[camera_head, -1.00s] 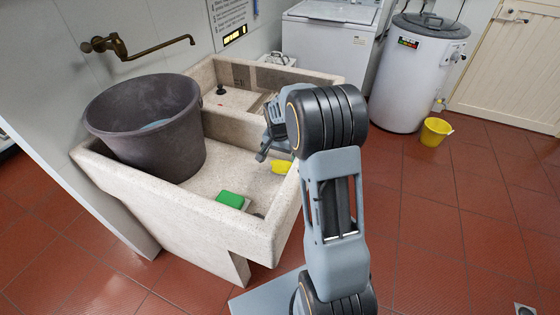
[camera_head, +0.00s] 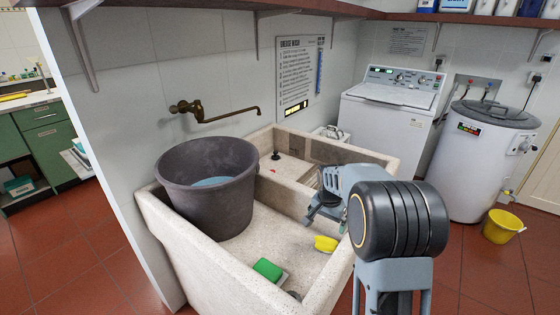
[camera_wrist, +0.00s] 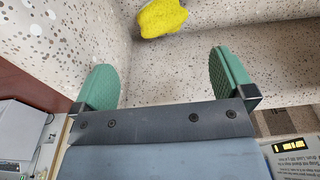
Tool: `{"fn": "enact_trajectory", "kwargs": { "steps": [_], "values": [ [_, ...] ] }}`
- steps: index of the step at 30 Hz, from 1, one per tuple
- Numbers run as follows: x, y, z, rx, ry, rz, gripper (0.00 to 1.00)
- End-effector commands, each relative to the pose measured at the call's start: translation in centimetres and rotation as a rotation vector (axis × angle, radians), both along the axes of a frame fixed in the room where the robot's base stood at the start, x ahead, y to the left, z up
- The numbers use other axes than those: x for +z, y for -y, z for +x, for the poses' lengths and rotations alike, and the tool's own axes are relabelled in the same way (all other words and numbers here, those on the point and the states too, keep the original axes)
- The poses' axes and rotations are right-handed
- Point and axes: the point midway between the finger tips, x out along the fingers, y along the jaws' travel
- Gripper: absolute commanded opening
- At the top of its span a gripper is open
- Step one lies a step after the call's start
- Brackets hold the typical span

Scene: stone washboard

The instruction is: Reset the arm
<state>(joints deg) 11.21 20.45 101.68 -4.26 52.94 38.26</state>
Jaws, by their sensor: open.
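My gripper (camera_wrist: 165,85) is open, its two green-padded fingers apart with nothing between them in the wrist view. In the head view my gripper (camera_head: 312,212) hangs over the right part of the stone sink (camera_head: 207,262), with my arm in front of it. A yellow sponge (camera_head: 326,243) lies in the basin below my gripper. It also shows in the wrist view (camera_wrist: 162,17), beyond the fingertips and apart from them.
A dark bucket (camera_head: 207,190) with water stands in the sink's left part. A green sponge (camera_head: 267,269) lies near the front wall. A brass tap (camera_head: 215,115) juts from the wall above. A washing machine (camera_head: 390,115), a white boiler (camera_head: 485,165) and a yellow bucket (camera_head: 502,227) stand at the right.

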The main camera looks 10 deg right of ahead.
Motion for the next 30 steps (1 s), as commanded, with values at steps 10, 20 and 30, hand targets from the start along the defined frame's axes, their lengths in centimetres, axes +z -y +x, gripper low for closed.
{"fn": "enact_trajectory", "kwargs": {
  "steps": [10, 20, 30],
  "values": [
    [9.3, -4.1, -5.7, 0.246, 0.065, -0.014, 1.00],
    [17.0, -9.0, -16.6, 0.654, 0.161, -0.058, 1.00],
    [17.8, -10.3, -20.9, 0.824, 0.199, -0.083, 1.00]
  ]
}}
